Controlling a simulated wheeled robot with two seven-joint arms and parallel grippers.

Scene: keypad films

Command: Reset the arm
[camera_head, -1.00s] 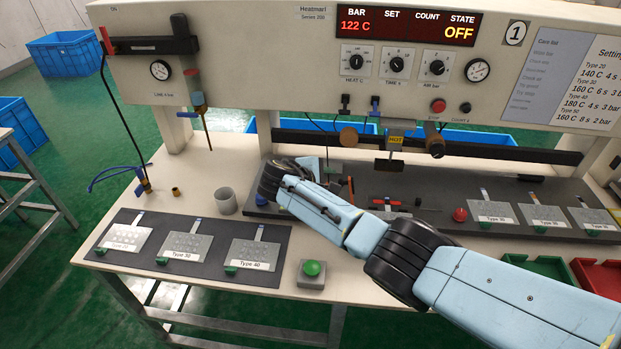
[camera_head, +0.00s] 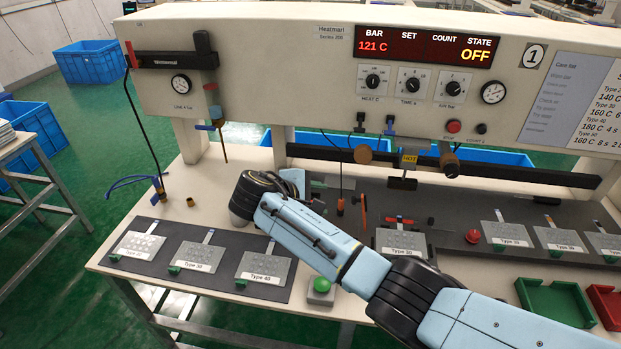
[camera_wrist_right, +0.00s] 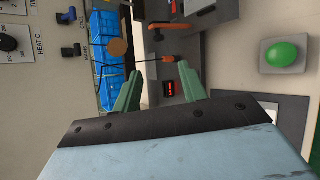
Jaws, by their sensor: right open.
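In the head view the jaws are largely hidden behind the wrist. In the right wrist view my right gripper (camera_wrist_right: 160,67) shows two green fingers spread apart with nothing between them. The green button (camera_wrist_right: 283,54) is at the right of that view, apart from the fingers. My left gripper is in neither view.
The heat press panel (camera_head: 330,60) stands behind, its display (camera_head: 427,46) reading 121 C and OFF. Keypad plates lie on a dark mat (camera_head: 215,285) at left and on the dark base at right. A green tray (camera_head: 555,303) and red tray (camera_head: 605,300) sit at front right.

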